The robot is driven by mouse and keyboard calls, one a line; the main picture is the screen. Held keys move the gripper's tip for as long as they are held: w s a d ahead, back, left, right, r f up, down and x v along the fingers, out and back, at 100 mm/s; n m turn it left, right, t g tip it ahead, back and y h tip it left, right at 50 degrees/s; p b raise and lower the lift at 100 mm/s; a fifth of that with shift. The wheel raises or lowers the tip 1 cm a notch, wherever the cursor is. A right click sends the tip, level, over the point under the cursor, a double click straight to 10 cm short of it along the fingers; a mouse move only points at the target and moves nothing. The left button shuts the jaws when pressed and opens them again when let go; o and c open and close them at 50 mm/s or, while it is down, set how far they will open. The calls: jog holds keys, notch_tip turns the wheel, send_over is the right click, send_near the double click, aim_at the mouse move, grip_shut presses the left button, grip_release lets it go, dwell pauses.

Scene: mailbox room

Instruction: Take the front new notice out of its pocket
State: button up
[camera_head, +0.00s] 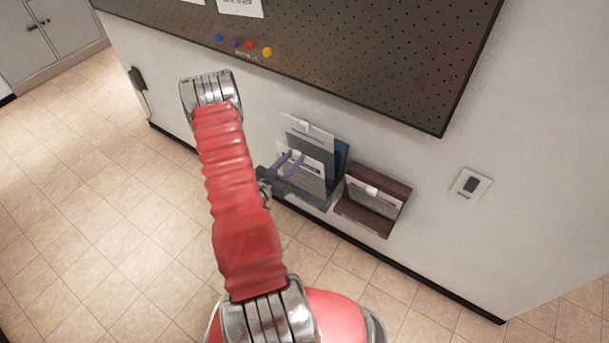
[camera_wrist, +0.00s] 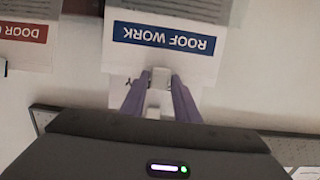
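A white notice (camera_wrist: 110,55) with a blue band reading ROOF WORK hangs upside down in the wrist view, with a small pale tab (camera_wrist: 159,78) at its edge. The purple fingertips of my gripper (camera_wrist: 161,82) are on either side of this tab; whether they press on it is unclear. In the head view my gripper (camera_head: 290,164) is at the front of the dark wall pocket (camera_head: 322,201), over a white front notice (camera_head: 313,176). A taller notice (camera_head: 300,128) with a clip stands behind it. My arm hides part of the left side.
A brown wall pocket (camera_head: 362,219) with papers is to the right. In the wrist view a notice with a red band (camera_wrist: 20,32) is at the left. A pegboard (camera_head: 360,45) with coloured pins is above. A switch plate (camera_head: 470,185) is further right. The tiled floor at left is clear.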

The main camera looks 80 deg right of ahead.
jog(key=c, duration=0.6)
jog(key=a+r, duration=0.1)
jog(key=r, duration=0.5)
jog(key=w+a+r, duration=0.1)
jog(key=r, duration=0.6)
jog(key=a+r, duration=0.1)
jog(key=r, duration=0.6)
jog(key=shift+w+a+r, duration=0.1)
jog(key=shift+w+r, duration=0.05)
jog(key=shift+w, duration=0.15)
dwell(0.7)
jog(key=shift+v, duration=1.55)
dwell(0.5)
